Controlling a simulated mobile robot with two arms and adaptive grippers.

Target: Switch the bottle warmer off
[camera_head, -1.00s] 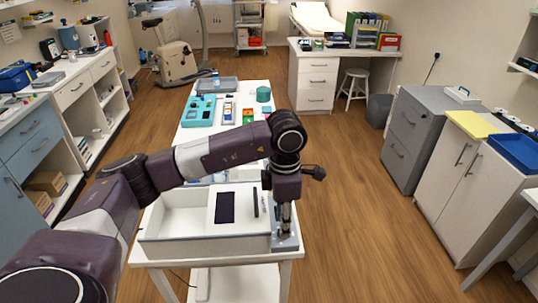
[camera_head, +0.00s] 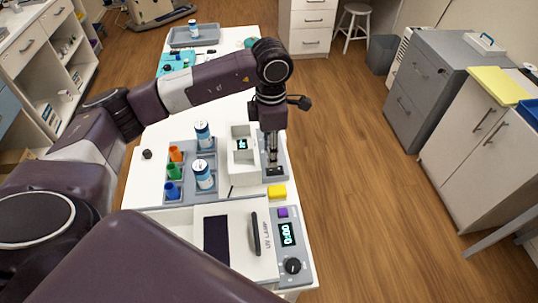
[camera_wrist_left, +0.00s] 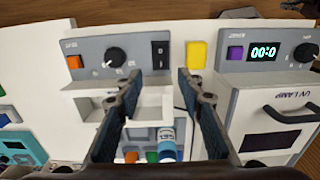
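The bottle warmer (camera_head: 238,171) is a white open box with a grey control panel on its right side in the head view. In the left wrist view its grey panel (camera_wrist_left: 92,48) has an orange button (camera_wrist_left: 74,62), a black knob (camera_wrist_left: 116,56) and a black rocker switch (camera_wrist_left: 160,54). My left gripper (camera_head: 274,168) points down over this panel; its tips hide part of it. In the left wrist view the left gripper (camera_wrist_left: 158,78) is open and empty, with the rocker switch just beyond and between its fingertips. I cannot tell which way the rocker is pressed. My right gripper is out of view.
A UV lamp box (camera_head: 238,205) with a lit display (camera_head: 287,233) and knob (camera_head: 292,266) is nearer. A yellow block (camera_head: 277,192) lies between the units. A grey rack (camera_head: 174,201) holds bottles and coloured vials left of the warmer. Floor at right is clear.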

